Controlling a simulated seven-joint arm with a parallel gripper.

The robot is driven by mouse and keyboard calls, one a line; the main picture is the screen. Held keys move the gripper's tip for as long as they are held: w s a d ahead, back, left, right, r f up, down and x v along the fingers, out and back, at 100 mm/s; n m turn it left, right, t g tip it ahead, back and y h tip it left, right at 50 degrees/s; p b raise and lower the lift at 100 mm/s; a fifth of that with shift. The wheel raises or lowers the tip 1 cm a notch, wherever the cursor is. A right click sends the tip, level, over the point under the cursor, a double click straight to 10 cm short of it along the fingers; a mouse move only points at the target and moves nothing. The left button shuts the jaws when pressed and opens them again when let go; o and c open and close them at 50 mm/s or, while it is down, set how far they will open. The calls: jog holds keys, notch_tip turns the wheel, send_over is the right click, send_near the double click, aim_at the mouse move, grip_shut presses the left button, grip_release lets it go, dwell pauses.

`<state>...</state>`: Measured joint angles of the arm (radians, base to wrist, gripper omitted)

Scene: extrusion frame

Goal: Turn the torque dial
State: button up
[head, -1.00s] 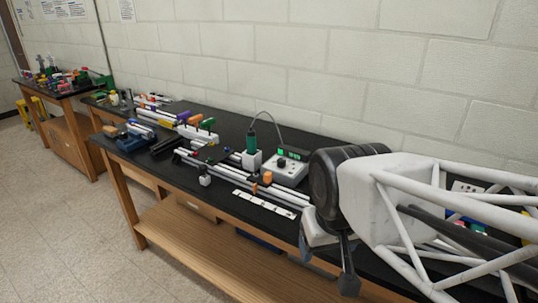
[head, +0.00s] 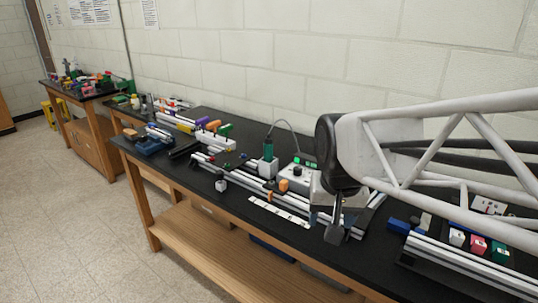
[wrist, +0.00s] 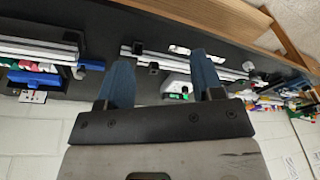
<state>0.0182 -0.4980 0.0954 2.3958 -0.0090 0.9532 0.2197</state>
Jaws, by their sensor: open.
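The torque dial (head: 297,170) is a small knob on the front of a light grey control box (head: 302,178) with a green display. The box stands at the back of the bench, and my arm hides part of its right side. My gripper (head: 325,225) is open and empty, above the bench to the right of and nearer than the box. In the wrist view my gripper (wrist: 162,62) has its two blue fingers apart. The box (wrist: 177,90) shows between them, farther off, and its dial is too small to make out.
Colored blocks (head: 478,244) sit on the right. A block wall rises behind the bench.

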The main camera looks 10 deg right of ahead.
jog(key=w+d+r+m, duration=0.1)
jog(key=w+m, duration=0.3)
jog(key=w, duration=0.9)
jog(key=m+g, duration=0.2)
jog(key=m, duration=0.7)
send_over(297, 168)
jog(key=f, duration=1.1)
jog(key=shift+s, duration=0.25)
jog(key=shift+w+d+f, duration=0.1)
jog(key=shift+w+f, duration=0.05)
jog(key=shift+w, duration=0.15)
jog(key=shift+f, duration=0.1)
jog(key=shift+f, duration=3.8)
jog(key=c, duration=0.9)
